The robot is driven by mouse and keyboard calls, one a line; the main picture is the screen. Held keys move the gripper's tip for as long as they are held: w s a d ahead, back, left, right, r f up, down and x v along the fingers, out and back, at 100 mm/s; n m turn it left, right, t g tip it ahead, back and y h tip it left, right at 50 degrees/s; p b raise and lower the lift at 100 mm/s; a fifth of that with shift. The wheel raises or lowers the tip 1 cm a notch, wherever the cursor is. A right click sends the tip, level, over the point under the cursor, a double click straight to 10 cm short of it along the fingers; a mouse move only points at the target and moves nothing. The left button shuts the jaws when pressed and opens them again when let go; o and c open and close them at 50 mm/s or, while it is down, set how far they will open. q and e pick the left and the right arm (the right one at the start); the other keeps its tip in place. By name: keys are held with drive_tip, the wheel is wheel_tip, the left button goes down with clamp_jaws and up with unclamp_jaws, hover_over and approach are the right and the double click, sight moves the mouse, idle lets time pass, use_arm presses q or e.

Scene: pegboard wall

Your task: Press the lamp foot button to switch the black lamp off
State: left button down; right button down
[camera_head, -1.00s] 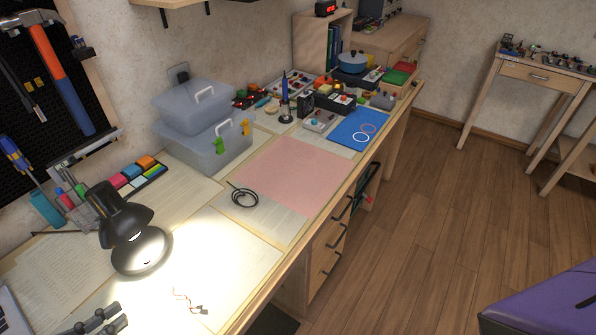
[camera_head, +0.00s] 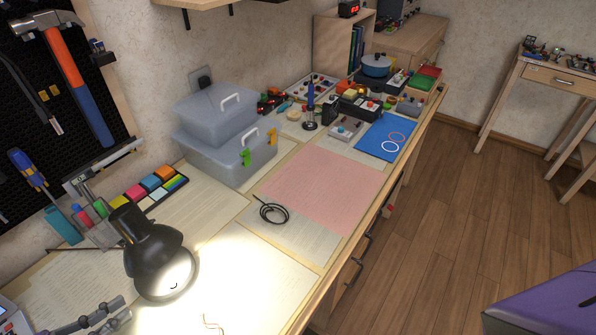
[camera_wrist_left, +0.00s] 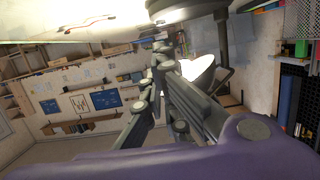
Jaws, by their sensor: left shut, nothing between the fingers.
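The black lamp (camera_head: 150,243) stands on the papers at the lower left of the head view. It is lit and throws a bright patch on the papers. Its round foot (camera_head: 187,270) is partly hidden by the lamp head; I cannot make out the button clearly. My left gripper (camera_head: 125,309) is shut and empty, left of and nearer than the lamp foot, apart from it. In the left wrist view the gripper (camera_wrist_left: 161,48) points at the dark round lamp foot (camera_wrist_left: 185,9), with the glowing lamp shade (camera_wrist_left: 197,68) beside it. My right gripper is out of view.
A black cable coil (camera_head: 273,212) and a pink mat (camera_head: 325,185) lie to the right. Grey lidded boxes (camera_head: 222,150) stand behind. Pens and coloured sticky notes (camera_head: 142,190) stand behind the lamp. Thin wires (camera_head: 212,325) lie in front of it.

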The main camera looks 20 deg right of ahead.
sight(173, 285)
use_arm(q)
drive_tip(key=x, duration=1)
drive_tip(key=shift+a+r+p, duration=0.1)
drive_tip(key=shift+p, duration=0.25)
drive_tip(key=shift+w, duration=0.1)
